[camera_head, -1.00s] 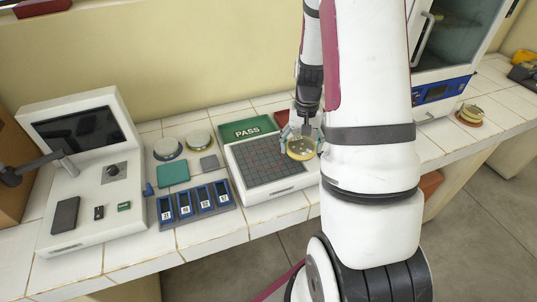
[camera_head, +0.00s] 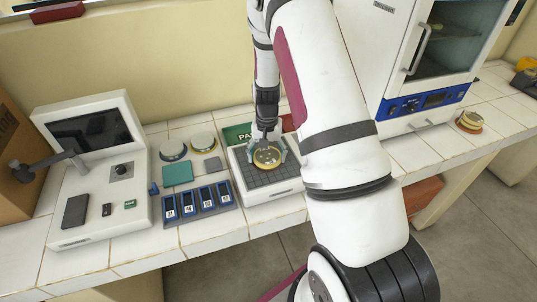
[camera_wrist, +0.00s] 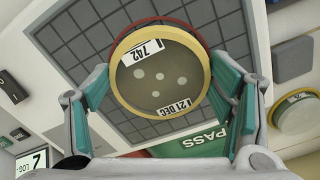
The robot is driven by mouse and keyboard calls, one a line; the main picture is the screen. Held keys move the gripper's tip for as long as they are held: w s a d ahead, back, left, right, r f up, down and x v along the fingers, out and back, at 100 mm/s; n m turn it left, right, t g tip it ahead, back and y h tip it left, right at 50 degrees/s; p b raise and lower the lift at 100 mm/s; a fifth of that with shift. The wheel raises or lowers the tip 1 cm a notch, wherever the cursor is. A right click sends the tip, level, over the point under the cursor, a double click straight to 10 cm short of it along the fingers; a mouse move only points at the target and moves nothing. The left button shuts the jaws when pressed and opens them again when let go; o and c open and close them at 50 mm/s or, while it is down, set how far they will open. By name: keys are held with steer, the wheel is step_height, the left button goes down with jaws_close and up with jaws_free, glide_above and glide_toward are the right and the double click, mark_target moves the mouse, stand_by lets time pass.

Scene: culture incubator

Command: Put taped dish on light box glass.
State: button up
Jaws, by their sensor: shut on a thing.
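The taped dish (camera_head: 267,156) is round with a yellow rim and pale spots inside. The dish is over the dark gridded glass of the light box (camera_head: 270,191). I cannot tell whether its underside touches the glass.
A green PASS mat (camera_head: 236,134) lies behind the light box. Two lidded dishes (camera_head: 203,141), a teal pad (camera_head: 177,174) and a rack of blue slots (camera_head: 198,203) are to the left. A white monitor station (camera_head: 98,195) stands further left. The incubator (camera_head: 430,75) is at right.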

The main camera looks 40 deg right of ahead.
steer(key=shift+f, duration=0.1)
steer(key=o, duration=1.2)
